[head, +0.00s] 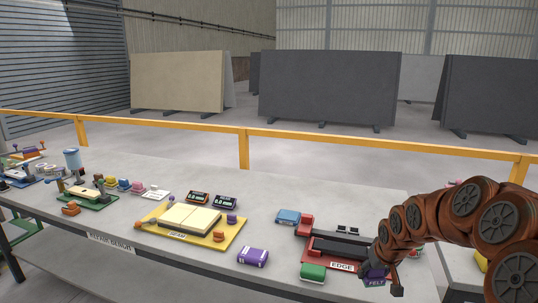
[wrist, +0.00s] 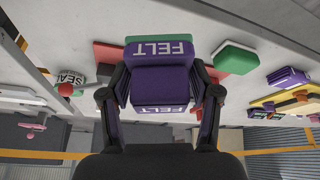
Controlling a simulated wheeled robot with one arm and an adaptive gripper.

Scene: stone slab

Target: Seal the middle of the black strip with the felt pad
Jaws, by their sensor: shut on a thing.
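The purple felt pad (head: 376,278), lettered FELT, is in my gripper (head: 386,272) at the right front of the bench. In the wrist view the felt pad (wrist: 160,78) sits between the two dark fingers of my gripper (wrist: 160,95), which are shut on its sides. A green band shows along its far edge. The black strip (head: 342,248) lies on a red base (head: 318,258) labelled EDGE, just left of the pad. My arm and gripper hide the strip's right end. I cannot tell whether the pad touches the base.
A green block (head: 313,272) stands at the base's front left, and a blue block (head: 288,217) behind it. A purple block (head: 253,257) and a yellow tray (head: 150,222) are farther left.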

